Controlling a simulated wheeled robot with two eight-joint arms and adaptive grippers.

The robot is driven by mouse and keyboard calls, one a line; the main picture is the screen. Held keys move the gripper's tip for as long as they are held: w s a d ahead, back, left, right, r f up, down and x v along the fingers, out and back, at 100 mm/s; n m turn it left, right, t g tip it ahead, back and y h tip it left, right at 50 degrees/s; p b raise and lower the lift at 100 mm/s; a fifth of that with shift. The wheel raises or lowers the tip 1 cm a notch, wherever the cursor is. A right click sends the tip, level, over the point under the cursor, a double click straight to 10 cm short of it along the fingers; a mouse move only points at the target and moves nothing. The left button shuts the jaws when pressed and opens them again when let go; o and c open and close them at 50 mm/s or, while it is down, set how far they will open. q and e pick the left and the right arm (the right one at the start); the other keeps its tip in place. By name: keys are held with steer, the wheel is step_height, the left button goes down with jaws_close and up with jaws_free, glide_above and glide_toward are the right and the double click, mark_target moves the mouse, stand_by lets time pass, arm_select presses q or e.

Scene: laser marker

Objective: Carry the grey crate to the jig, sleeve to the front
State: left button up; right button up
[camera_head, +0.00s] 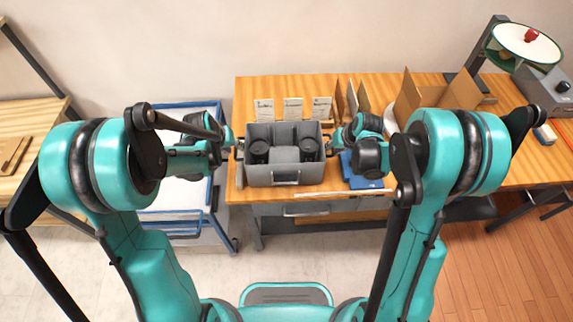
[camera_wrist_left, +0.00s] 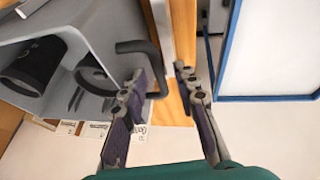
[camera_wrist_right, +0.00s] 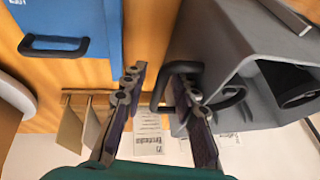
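The grey crate (camera_head: 262,176) stands upright on the wooden workbench with two black cylinders (camera_head: 307,149) in it. A pale framed piece (camera_head: 287,178), possibly the sleeve, is on its near wall. My left gripper (camera_head: 237,148) is at the crate's left side; in the left wrist view its open fingers (camera_wrist_left: 162,80) are around or beside the black side handle (camera_wrist_left: 134,47). My right gripper (camera_head: 331,145) is at the right side; in the right wrist view its open fingers (camera_wrist_right: 160,80) have the other handle (camera_wrist_right: 158,92) between them. I cannot identify the jig.
A blue case (camera_wrist_right: 60,25) lies right of the crate, close to my right gripper. Cards (camera_head: 293,107) stand behind the crate, and an open cardboard box (camera_head: 410,98) is further right. A blue-framed cart (camera_head: 180,195) stands left of the workbench (camera_head: 243,95).

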steer(key=shift+s+r, duration=0.1)
steer(key=shift+r, duration=0.05)
arm_select(q)
steer(key=v, duration=0.6)
arm_select(e)
steer(key=v, duration=1.1)
steer(key=shift+s+r, duration=0.15)
steer(key=shift+r, duration=0.2)
arm_select(q)
steer(key=shift+s, duration=0.1)
